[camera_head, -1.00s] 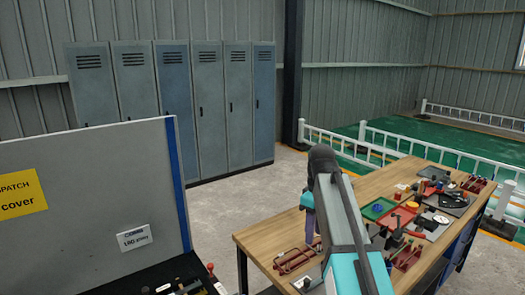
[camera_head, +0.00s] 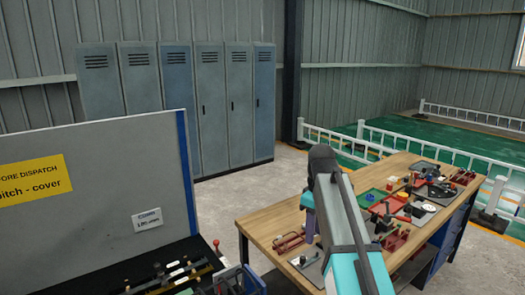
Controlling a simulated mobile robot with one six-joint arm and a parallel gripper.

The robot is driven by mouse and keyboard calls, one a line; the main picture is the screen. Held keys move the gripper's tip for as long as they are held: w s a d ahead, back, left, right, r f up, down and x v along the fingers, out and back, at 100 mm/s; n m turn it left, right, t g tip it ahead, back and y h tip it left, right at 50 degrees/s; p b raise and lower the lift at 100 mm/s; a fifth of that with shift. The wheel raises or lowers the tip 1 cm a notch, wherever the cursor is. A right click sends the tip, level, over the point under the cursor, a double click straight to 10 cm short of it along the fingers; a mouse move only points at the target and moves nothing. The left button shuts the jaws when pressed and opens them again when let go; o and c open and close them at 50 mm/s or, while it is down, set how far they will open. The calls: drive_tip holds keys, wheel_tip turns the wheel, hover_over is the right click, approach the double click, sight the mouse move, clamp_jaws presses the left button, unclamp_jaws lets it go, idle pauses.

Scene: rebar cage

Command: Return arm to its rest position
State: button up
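My arm (camera_head: 343,225), grey and teal, rises from the bottom of the view and reaches over the wooden workbench (camera_head: 262,222). Its dark elbow joint is at the top, and a purple-grey part hangs down on its left side. My gripper is not clearly visible; the arm's own links hide it, so I cannot see whether it holds anything.
A grey board with a yellow sign (camera_head: 32,180) stands at left above a dark tool surface (camera_head: 120,275). Lockers (camera_head: 212,105) line the back wall. Floor between is clear.

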drive_tip(key=s+f+g+b, duration=0.2)
drive_tip(key=s+f, duration=0.3)
drive_tip(key=f, duration=0.8)
drive_tip(key=s+f+g+b, duration=0.15)
drive_tip(key=s+f, duration=0.25)
drive_tip(key=f, duration=0.9)
drive_tip(key=s+f+g+b, duration=0.2)
drive_tip(key=s+f, duration=0.3)
drive_tip(key=f, duration=0.8)
drive_tip(key=s+d+f+m+b, duration=0.1)
drive_tip(key=s+f+m+b, duration=0.3)
drive_tip(key=s+f, duration=2.3)
drive_tip(key=f+m, duration=0.1)
drive_tip(key=m, duration=0.5)
drive_tip(key=shift+d+f, duration=0.15)
drive_tip(key=shift+f, duration=0.15)
drive_tip(key=shift+s, duration=0.1)
